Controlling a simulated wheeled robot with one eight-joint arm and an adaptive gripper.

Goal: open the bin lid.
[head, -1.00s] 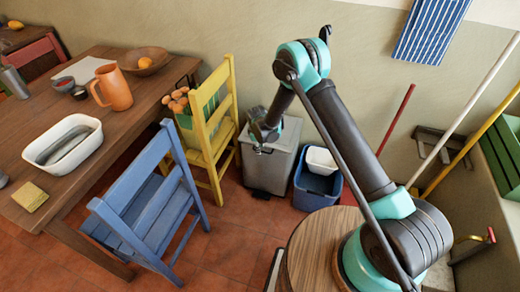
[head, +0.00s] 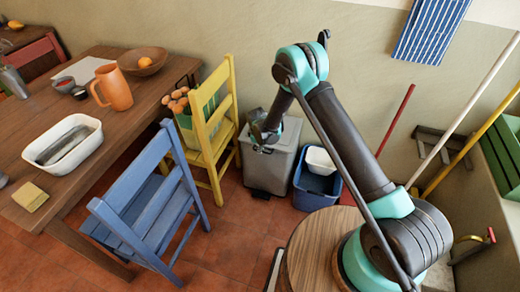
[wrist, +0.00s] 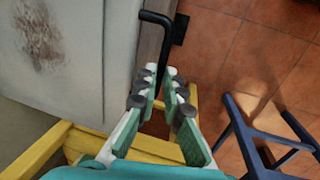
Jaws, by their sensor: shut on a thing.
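The grey bin (head: 268,172) stands on the floor against the wall, right of the yellow chair. Its lid (head: 283,137) looks closed in the head view, partly hidden by my arm. My gripper (head: 264,143) is at the front edge of the lid. In the wrist view, a black bent handle (wrist: 157,17) sticks out from the edge of the pale lid (wrist: 75,50). The fingers of my gripper (wrist: 161,82) are closed around the lower part of this handle. The grip itself is partly hidden between the fingers.
The yellow chair (head: 228,98) is close on the left of the bin. A blue bucket (head: 315,187) with a white tub (head: 321,160) stands on its right. The blue chair (head: 145,215) is in front to the left. Tiled floor (head: 240,230) is clear in front of the bin.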

